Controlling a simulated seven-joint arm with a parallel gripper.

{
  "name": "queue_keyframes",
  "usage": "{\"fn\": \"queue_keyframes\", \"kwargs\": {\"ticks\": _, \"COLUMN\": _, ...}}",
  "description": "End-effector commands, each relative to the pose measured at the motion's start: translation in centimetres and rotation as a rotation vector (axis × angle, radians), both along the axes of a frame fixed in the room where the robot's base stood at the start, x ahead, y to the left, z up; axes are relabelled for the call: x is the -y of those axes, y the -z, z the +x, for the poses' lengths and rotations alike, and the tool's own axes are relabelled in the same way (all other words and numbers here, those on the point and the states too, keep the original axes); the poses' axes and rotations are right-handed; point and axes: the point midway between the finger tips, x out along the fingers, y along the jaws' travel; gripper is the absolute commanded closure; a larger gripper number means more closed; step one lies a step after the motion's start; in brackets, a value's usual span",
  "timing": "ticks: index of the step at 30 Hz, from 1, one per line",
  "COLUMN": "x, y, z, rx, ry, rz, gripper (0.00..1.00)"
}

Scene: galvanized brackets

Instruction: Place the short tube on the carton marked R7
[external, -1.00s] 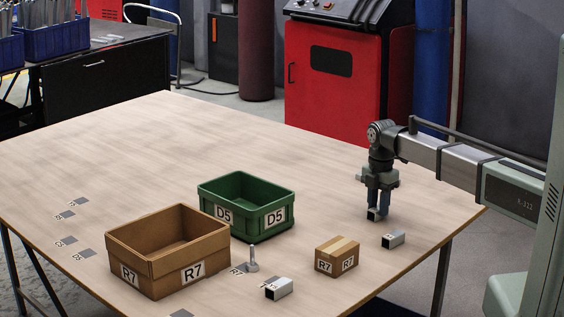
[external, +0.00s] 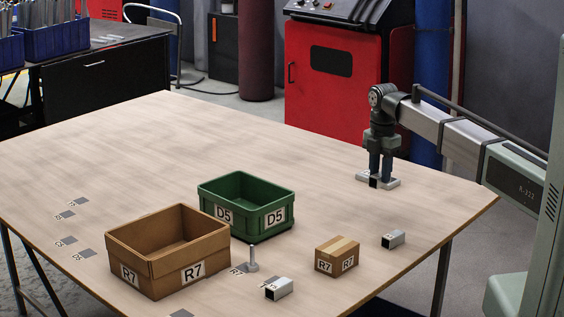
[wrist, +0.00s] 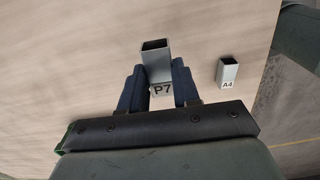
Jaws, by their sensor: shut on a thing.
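My gripper (external: 381,180) is shut on a grey square metal tube (external: 374,181) at the right rear of the table, and the tube appears held above the tabletop. In the wrist view the same tube (wrist: 155,62) sits between the two fingers, with its dark open end facing away and a P7 label. The carton marked R7 (external: 331,256) is a small closed cardboard box with a tape strip, standing near the front right of the table, in front of and left of my gripper.
A second square tube (external: 393,239), marked A4 in the wrist view (wrist: 228,72), lies right of the carton. Another tube (external: 279,289) lies left of it, near an upright bolt-like part (external: 252,259). A brown bin (external: 150,266) also marked R7 and a green D5 bin (external: 247,210) stand left.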

Motion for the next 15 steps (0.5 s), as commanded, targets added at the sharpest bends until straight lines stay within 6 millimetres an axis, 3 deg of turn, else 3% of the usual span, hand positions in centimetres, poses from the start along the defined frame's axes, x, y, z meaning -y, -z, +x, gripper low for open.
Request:
{"fn": "queue_keyframes", "kwargs": {"ticks": 5, "x": -1.8, "y": -0.3, "z": -0.9, "rx": 0.0, "ry": -0.025, "rz": 0.0, "gripper": 1.0}}
{"fn": "queue_keyframes", "kwargs": {"ticks": 11, "x": -7.0, "y": -1.3, "z": -3.7, "rx": 0.0, "ry": -0.102, "rz": 0.0, "gripper": 1.0}}
{"fn": "queue_keyframes", "kwargs": {"ticks": 15, "x": -10.9, "y": -2.4, "z": -6.9, "rx": 0.001, "ry": -0.168, "rz": 0.001, "gripper": 1.0}}
